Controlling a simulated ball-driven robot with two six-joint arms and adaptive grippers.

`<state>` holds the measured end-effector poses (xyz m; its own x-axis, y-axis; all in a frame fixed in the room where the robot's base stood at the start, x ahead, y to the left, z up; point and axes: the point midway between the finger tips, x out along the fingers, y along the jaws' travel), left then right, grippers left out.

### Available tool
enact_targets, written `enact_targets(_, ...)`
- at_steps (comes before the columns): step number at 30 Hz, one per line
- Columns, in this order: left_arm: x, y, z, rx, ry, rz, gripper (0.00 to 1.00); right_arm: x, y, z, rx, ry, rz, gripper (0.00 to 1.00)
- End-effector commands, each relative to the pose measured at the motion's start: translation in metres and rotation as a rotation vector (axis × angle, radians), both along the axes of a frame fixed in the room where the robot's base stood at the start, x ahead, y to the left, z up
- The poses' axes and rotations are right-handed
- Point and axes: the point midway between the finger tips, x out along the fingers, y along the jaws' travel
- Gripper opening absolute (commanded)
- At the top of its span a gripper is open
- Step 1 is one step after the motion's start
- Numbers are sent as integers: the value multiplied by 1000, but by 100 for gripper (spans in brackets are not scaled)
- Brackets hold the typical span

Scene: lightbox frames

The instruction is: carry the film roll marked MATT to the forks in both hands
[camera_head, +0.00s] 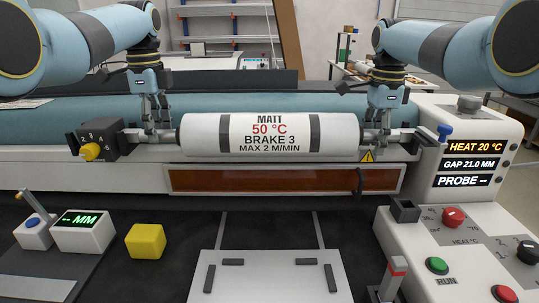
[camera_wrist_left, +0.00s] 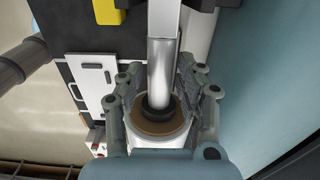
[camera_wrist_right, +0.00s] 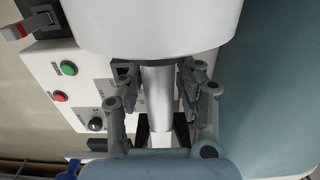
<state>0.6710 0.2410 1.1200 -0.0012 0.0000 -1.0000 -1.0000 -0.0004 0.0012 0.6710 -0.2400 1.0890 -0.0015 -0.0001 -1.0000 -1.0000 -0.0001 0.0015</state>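The film roll marked MATT (camera_head: 246,150) is a white cylinder lying level in front of the long blue roller, with dark bands and a metal shaft end at each side. My left gripper (camera_head: 158,131) is at its left shaft end. In the left wrist view its parted fingers straddle the shaft (camera_wrist_left: 161,72), beside the brown core (camera_wrist_left: 160,127). My right gripper (camera_head: 378,142) is at the right shaft end. In the right wrist view its parted fingers straddle the shaft (camera_wrist_right: 158,100), below the white roll (camera_wrist_right: 150,28). I see no firm contact. No forks are clearly identifiable.
A black numbered block with a yellow knob (camera_head: 90,151) stands left of the roll. A control console (camera_head: 450,240) stands at right. A yellow block (camera_head: 145,241), a gauge box (camera_head: 83,232) and a white plate (camera_head: 267,280) lie in front. An orange-brown panel (camera_head: 280,181) is below the roll.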

Motion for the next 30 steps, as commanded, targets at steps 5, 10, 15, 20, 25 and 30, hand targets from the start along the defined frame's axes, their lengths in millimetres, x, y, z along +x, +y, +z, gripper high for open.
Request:
enact_targets(5,1,0,43,0,-4,0,37,0,0,0,0,0,0,36)
enact_targets(10,1,0,72,0,-1,1,37,0,0,0,0,0,0,36)
enact_targets(15,1,0,86,0,0,1,37,0,0,2,0,-1,0,36)
enact_targets(20,1,0,88,0,1,1,37,1,0,22,0,-5,0,36)
enact_targets(25,1,0,88,0,1,1,37,1,0,61,0,-5,0,36)
enact_targets(30,1,0,88,0,0,1,37,1,0,96,0,-3,0,36)
